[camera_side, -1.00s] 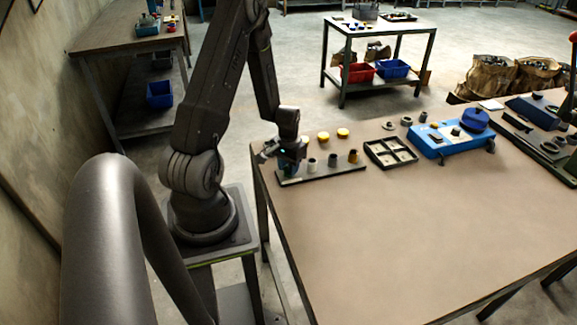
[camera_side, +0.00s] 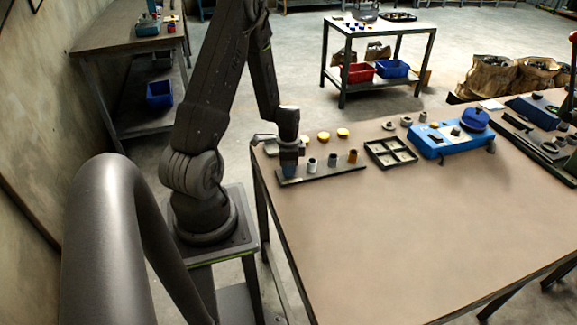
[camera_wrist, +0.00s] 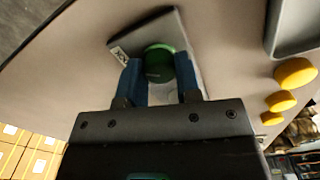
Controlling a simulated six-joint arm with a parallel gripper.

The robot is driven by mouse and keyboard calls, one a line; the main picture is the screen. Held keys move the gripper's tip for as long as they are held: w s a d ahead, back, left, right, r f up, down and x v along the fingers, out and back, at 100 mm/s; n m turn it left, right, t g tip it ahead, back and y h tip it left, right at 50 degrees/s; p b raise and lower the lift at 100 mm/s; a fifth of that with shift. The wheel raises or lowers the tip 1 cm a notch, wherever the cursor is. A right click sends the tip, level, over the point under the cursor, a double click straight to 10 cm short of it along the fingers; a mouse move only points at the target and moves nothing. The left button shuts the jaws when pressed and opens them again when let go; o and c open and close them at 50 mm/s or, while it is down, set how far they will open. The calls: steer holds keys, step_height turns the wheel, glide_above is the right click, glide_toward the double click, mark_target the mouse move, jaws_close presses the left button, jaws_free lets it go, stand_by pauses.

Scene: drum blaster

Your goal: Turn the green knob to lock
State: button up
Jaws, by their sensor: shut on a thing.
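The green knob (camera_wrist: 160,62) shows in the wrist view as a round green top on a grey plate with a small marked label (camera_wrist: 118,54). My gripper (camera_wrist: 159,70) has its two blue fingers on either side of the knob and is shut on it. In the side view my gripper (camera_side: 289,170) points down at the left end of a dark strip (camera_side: 325,175) on the table. There the knob is hidden by my gripper. The knob's marking is too blurred to read its angle.
Several small posts, such as a grey one (camera_side: 312,165) and a brown one (camera_side: 352,157), stand on the strip right of my gripper. Yellow caps (camera_side: 342,132) lie behind. A black divided tray (camera_side: 390,152) and a blue device (camera_side: 450,138) are farther right. The table's front is clear.

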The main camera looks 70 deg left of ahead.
steer(key=shift+m, duration=0.6)
steer(key=o, duration=0.9)
step_height(320, 180, up, 14)
steer(key=shift+f, duration=0.1)
stand_by(0.5)
